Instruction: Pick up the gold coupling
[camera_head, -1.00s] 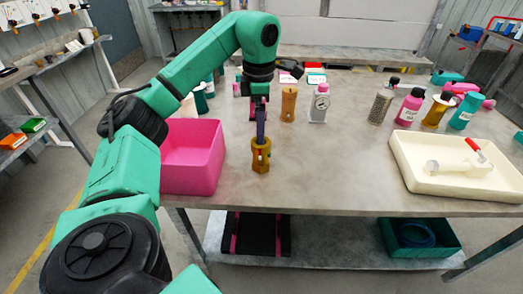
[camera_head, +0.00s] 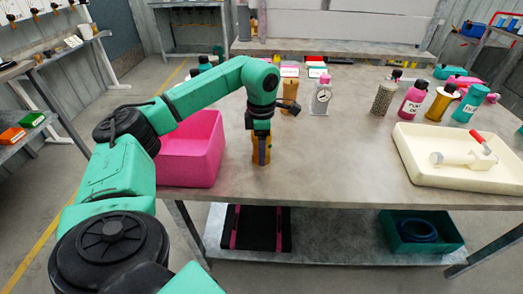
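The gold coupling (camera_head: 255,159) stands upright on the table near its front edge, right of the pink bin. My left gripper (camera_head: 262,152) points straight down over it, and a dark finger covers the coupling's front middle. The coupling's top is hidden by the gripper. The far finger is hidden, so I cannot tell whether the fingers are closed on it. My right gripper is not in view.
The pink bin (camera_head: 205,168) is close to the coupling's left. Behind are an orange bottle (camera_head: 290,92) and a grey-pink bottle with a dial (camera_head: 320,98). A cream tray (camera_head: 470,182) lies at the right. The table between coupling and tray is clear.

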